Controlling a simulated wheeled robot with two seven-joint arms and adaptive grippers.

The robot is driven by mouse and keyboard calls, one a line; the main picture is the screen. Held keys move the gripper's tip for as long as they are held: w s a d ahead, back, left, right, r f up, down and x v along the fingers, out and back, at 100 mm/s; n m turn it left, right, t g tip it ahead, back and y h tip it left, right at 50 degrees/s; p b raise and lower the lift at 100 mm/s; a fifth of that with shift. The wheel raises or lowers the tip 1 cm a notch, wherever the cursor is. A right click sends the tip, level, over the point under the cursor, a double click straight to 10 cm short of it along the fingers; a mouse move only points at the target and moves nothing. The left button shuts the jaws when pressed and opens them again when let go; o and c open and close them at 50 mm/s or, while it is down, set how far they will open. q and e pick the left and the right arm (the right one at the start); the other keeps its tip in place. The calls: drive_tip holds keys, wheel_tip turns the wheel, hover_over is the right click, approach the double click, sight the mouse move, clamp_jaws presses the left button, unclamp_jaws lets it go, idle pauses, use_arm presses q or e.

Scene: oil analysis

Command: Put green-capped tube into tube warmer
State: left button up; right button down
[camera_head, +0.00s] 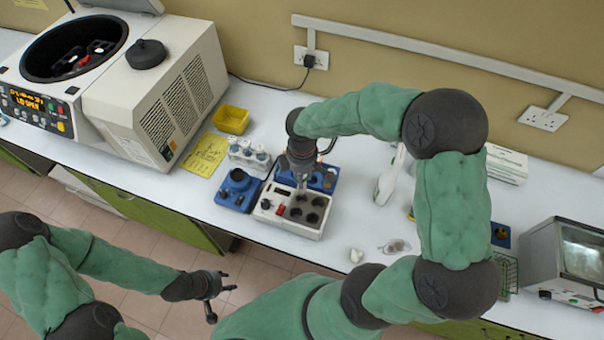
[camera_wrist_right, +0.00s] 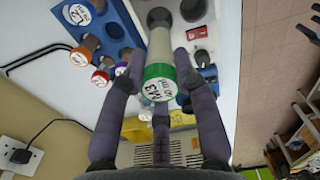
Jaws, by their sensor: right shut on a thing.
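The green-capped tube (camera_wrist_right: 160,75) is held cap towards me in the right wrist view, with its far end at a dark hole of the white tube warmer (camera_wrist_right: 222,12). I cannot tell how far the tube's end is inside the hole. In the head view the tube warmer (camera_head: 285,222) is a low white block with several dark wells and a red switch. My right gripper (camera_head: 302,190) is above it, shut on the tube. It also shows in the right wrist view (camera_wrist_right: 160,88). My left gripper (camera_head: 223,302) is open and empty, off the bench's front edge.
A blue rack (camera_wrist_right: 112,28) with several capped tubes adjoins the warmer. A blue device (camera_head: 238,190), a white vial holder (camera_head: 250,154) and a yellow tray (camera_head: 231,119) stand to the left. A large open centrifuge (camera_head: 150,85) is further left. A metal box (camera_head: 570,255) stands right.

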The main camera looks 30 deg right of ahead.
drive_tip(key=shift+f+b, duration=3.05)
drive_tip(key=shift+f, duration=1.3)
drive_tip(key=c, duration=0.9)
unclamp_jaws()
drive_tip(key=shift+o, duration=0.2)
drive_tip(key=shift+r, duration=0.1)
wheel_tip(320, 180, up, 12)
drive_tip(key=shift+f, duration=0.1)
